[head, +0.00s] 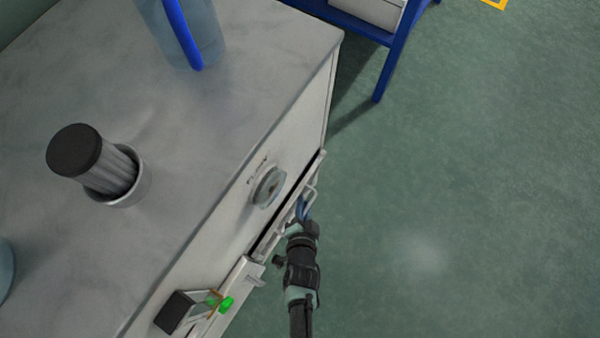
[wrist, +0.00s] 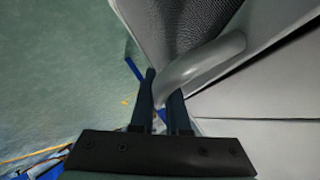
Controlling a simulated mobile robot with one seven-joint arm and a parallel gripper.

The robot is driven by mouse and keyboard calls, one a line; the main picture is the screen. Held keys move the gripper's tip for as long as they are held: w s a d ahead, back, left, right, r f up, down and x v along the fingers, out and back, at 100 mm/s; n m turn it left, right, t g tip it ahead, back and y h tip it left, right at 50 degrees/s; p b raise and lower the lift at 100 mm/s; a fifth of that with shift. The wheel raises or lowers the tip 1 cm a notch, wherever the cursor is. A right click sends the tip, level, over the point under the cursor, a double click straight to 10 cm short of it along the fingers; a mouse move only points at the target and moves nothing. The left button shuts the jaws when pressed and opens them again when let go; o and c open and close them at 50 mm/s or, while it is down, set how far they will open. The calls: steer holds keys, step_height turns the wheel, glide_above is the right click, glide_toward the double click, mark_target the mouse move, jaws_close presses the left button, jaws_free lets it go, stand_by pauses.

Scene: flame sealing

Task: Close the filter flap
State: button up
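The filter flap (head: 271,237) is a pale panel on the front of the white machine, standing ajar with a dark gap along its upper edge. Its grey loop handle (head: 311,194) sticks out near the far end. My gripper (head: 303,209) is at this handle, reaching in from below in the head view. In the wrist view the curved handle (wrist: 205,60) runs down between my two dark fingers (wrist: 161,98), which appear shut on it. A dark mesh (wrist: 200,22) shows behind the handle. The fingertips are small and partly hidden in the head view.
A round dial (head: 268,187) sits on the machine front just above the flap. A dark-capped cylinder (head: 95,160) stands in a cup on the top. A clear container with a blue handle (head: 183,33) is at the back. A blue-framed rack (head: 390,60) stands beyond; the right floor is clear.

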steer(key=p+v, duration=0.3)
steer(key=v, duration=0.9)
steer(key=shift+s+a, duration=0.2)
steer(key=shift+r, duration=0.1)
